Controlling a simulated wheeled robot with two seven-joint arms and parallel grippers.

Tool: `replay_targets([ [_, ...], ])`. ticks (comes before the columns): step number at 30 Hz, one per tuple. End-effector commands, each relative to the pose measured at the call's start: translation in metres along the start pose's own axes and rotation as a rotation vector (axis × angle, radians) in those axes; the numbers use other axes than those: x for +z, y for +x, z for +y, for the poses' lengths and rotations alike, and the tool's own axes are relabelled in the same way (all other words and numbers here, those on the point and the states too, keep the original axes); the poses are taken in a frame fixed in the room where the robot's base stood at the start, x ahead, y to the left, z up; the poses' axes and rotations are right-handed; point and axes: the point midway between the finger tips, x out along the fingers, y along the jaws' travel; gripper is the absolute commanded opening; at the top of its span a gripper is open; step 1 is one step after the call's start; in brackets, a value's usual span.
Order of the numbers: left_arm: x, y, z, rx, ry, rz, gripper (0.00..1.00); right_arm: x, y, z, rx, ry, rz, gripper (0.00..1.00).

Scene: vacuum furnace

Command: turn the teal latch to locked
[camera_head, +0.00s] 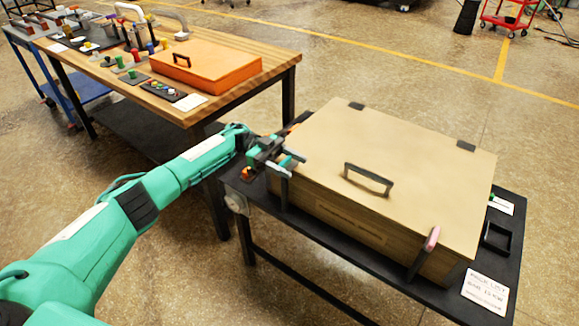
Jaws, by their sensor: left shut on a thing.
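The tan furnace box (400,150) stands on a dark table with its lid down. The teal latch (291,159) is at the left end of its front side, above a dark bracket. My left gripper (277,161) is at this latch and shut on it. The gripper's fingers partly hide the latch, so its exact angle is hard to tell. My right gripper is not in view.
A pink latch (432,239) sits at the right end of the box front. A black handle (368,179) stands up from the lid. A small black tray (497,237) and a paper note (485,289) lie at the right. A wooden bench (275,52) with an orange case (207,66) stands behind left.

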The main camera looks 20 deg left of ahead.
Motion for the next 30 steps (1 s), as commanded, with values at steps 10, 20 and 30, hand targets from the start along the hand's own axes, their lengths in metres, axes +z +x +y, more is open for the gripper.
replay_targets([
  [10,0.0,0.0009,0.0004,0.01,0.0,0.001,0.32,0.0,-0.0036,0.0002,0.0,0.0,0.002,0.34],
  [20,0.0,0.0008,0.0003,0.009,0.0,0.001,0.76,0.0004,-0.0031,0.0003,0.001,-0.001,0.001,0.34],
  [30,0.0011,-0.0087,-0.0005,0.005,0.0,0.0,0.76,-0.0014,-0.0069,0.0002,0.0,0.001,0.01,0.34],
])
